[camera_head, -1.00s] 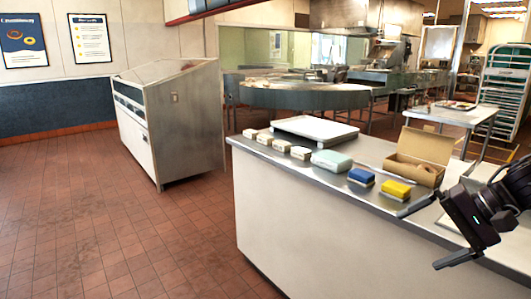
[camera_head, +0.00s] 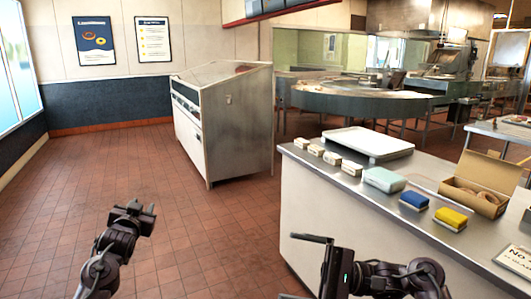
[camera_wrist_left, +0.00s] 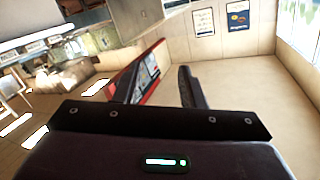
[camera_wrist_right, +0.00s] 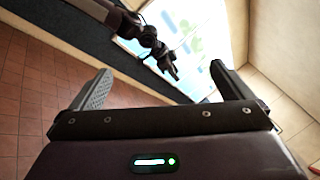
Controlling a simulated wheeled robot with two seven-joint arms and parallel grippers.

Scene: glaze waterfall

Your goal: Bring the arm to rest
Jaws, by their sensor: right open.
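My left gripper (camera_head: 133,212) is raised over the tiled floor at the lower left, clear of the counter. In the left wrist view its two fingers (camera_wrist_left: 160,85) stand a little apart with nothing between them. My right gripper (camera_head: 302,268) is in front of the counter's near left side, pointing left. In the right wrist view its fingers (camera_wrist_right: 160,88) are wide apart and empty. My left arm also shows in the right wrist view (camera_wrist_right: 145,38).
The steel counter (camera_head: 405,170) on the right carries a white tray (camera_head: 368,143), several small blocks, a teal box (camera_head: 384,179), blue and yellow sponges and a cardboard box (camera_head: 480,195) of donuts. A display case (camera_head: 222,120) stands behind. The tiled floor (camera_head: 200,230) at left is open.

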